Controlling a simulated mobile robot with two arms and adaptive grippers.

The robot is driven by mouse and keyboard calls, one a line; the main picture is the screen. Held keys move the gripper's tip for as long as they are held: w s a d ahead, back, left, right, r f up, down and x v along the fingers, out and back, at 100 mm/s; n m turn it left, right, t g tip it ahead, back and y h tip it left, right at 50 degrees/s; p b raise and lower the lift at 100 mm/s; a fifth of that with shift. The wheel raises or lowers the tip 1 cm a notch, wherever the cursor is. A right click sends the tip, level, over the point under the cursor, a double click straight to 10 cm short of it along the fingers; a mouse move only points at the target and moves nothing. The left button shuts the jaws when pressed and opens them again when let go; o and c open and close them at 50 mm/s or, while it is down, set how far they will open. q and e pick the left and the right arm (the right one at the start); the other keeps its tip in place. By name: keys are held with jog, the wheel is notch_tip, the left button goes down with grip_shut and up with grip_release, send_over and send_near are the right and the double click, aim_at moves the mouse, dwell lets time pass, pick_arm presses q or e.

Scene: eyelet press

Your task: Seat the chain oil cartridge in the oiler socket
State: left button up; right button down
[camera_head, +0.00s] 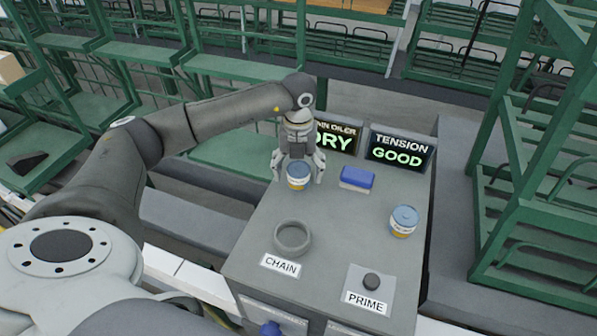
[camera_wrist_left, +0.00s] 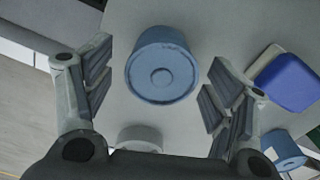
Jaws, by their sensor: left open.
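A cartridge with a blue lid and a white and yellow body (camera_head: 298,178) stands on the grey bench top. My left gripper (camera_head: 299,181) is above it, open, with its fingers on either side of it. In the left wrist view the round blue lid (camera_wrist_left: 162,72) lies between the spread fingers, with gaps visible on both sides. A similar cartridge (camera_head: 403,221) stands apart at the right; its label is too small to read. The grey ring-shaped socket (camera_head: 293,238), by the CHAIN label, is empty. The socket also shows in the left wrist view (camera_wrist_left: 141,136). My right gripper is out of view.
A blue block with a pale base (camera_head: 357,178) lies right of the gripper. Behind stand two displays, one partly hidden reading DRY (camera_head: 335,138) and one reading TENSION GOOD (camera_head: 400,150). A dark PRIME button (camera_head: 371,281) is at the front right. Green racks surround the bench.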

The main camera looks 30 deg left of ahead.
pick_arm(q)
jog(key=c, duration=1.2)
